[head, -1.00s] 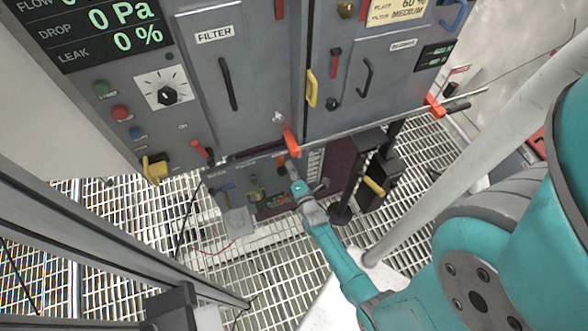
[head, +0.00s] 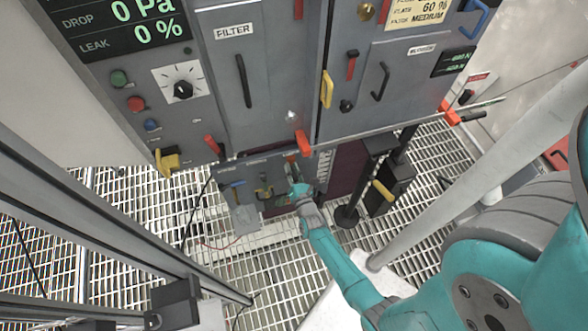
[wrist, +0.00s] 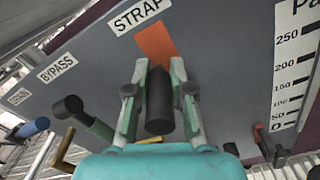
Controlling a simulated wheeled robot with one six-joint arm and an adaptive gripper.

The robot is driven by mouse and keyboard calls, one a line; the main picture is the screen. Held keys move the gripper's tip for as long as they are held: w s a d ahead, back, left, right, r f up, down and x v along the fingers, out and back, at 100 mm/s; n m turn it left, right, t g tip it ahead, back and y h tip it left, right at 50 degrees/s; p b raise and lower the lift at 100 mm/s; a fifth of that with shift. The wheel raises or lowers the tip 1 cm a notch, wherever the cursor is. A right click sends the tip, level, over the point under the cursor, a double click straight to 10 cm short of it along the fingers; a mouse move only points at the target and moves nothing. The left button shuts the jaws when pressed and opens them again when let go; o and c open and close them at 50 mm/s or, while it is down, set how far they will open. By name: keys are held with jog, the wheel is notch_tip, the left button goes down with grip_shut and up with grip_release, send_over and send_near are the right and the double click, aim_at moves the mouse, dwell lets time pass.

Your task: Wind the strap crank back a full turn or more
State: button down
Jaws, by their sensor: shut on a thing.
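The strap crank shows in the wrist view as an orange arm (wrist: 156,44) below the STRAP label (wrist: 139,12), with a black cylindrical handle (wrist: 159,100). My gripper (wrist: 160,92) is shut on that handle, one finger on each side. The crank's pivot is not clear to see. In the head view, my gripper (head: 292,176) is at the low panel under the cabinet, and a little of the orange crank (head: 292,159) shows just above it.
A lever with a black knob (wrist: 72,107) stands left of my gripper near the BYPASS label (wrist: 62,68), with a blue handle (wrist: 32,127) farther left. A pressure scale (wrist: 298,70) is at right. An orange-red lever (head: 303,143) projects from the cabinet above my gripper.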

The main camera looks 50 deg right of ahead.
jog(key=shift+a+f, duration=0.1)
dwell(0.5)
jog(key=c, duration=1)
grip_release()
